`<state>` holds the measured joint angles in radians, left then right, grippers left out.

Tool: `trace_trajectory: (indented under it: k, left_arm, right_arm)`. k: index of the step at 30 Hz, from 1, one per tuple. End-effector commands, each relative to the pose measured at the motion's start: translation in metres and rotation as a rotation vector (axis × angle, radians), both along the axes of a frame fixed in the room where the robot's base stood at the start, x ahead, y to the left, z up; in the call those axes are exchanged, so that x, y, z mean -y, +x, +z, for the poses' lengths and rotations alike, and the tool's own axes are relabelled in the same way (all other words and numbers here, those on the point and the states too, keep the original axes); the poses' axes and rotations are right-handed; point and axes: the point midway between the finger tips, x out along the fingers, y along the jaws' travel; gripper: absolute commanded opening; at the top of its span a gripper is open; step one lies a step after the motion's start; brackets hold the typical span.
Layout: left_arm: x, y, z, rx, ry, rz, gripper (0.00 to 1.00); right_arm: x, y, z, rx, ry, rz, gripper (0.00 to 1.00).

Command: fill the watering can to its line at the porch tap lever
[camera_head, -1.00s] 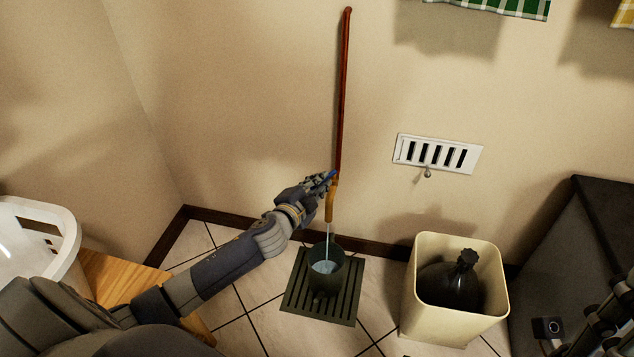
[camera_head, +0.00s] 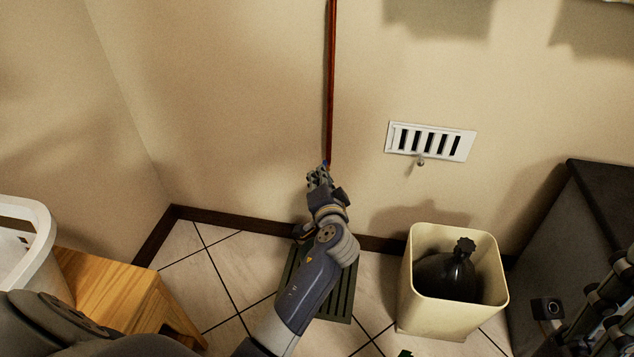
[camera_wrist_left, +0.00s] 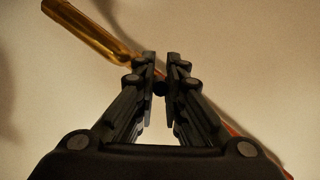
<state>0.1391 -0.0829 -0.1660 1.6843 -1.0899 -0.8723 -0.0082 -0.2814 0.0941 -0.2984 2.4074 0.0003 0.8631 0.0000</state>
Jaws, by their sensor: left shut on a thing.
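In the left wrist view, the brass spout (camera_wrist_left: 95,30) slants beyond the fingers (camera_wrist_left: 161,75); the lever itself is hard to make out there. My left forearm covers the spout, the watering can and any water in the head view, so the level and line cannot be seen. Dark parts of my right gripper (camera_head: 603,316) show at the lower right; its jaws are unclear.
The slatted drain grate (camera_head: 340,294) is partly behind my forearm. A cream bin (camera_head: 430,312) with a black bag stands right of it, beside a dark cabinet (camera_head: 590,215). A wooden stool (camera_head: 115,290) and white basket (camera_head: 40,225) are at left. A white vent (camera_head: 430,141) is on the wall.

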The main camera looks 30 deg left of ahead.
Motion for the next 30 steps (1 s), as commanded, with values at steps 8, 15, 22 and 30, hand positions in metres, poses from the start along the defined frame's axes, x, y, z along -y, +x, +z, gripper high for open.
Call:
trace_trajectory:
  k: [8, 15, 22, 30]
  left_arm:
    - [0.002, 0.0004, -0.0013, -0.002, -0.002, 0.025, 0.0]
    - [0.0021, 0.0005, -0.001, -0.002, -0.002, 0.024, 0.0]
    - [0.0018, 0.0005, -0.0008, 0.0, -0.001, 0.024, 0.31]
    - [0.0017, 0.0006, -0.0006, 0.0, -0.001, 0.024, 0.31]
  right_arm:
    - [-0.001, 0.0014, 0.0005, 0.006, -0.003, 0.0, 0.4]
    - [-0.0011, 0.0016, 0.0007, 0.005, -0.003, 0.001, 0.4]
    - [-0.0012, 0.0013, 0.0008, 0.006, -0.003, 0.002, 0.4]
    - [-0.0004, 0.0017, 0.0013, 0.009, 0.004, 0.0, 0.4]
